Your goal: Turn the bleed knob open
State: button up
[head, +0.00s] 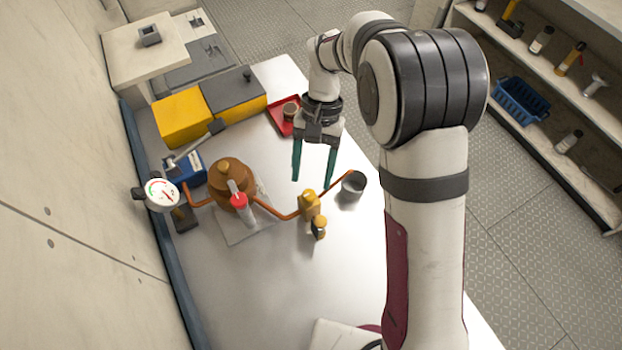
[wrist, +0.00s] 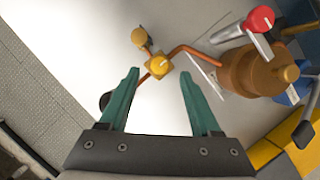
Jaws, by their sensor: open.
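A yellow knob (head: 309,203) with a pale pointer line sits on the copper pipe, beside a grey cup (head: 353,187). It shows in the wrist view (wrist: 159,65) beyond and between my fingertips. A smaller yellow-capped fitting (head: 319,226) is next to it. No label tells which is the bleed knob. My gripper (head: 312,183) is open and empty, with its green fingers pointing down above the bench, apart from both knobs.
A round gauge (head: 161,195) stands at the bench's left edge. A blue box (head: 186,167), yellow cases (head: 184,118) and a red tray (head: 284,118) lie toward the back. The steel bench (head: 290,275) is clear in front of the pipe.

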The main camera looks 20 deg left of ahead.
aim_at(309, 193)
jog(key=shift+x, duration=1.65)
grip_shut()
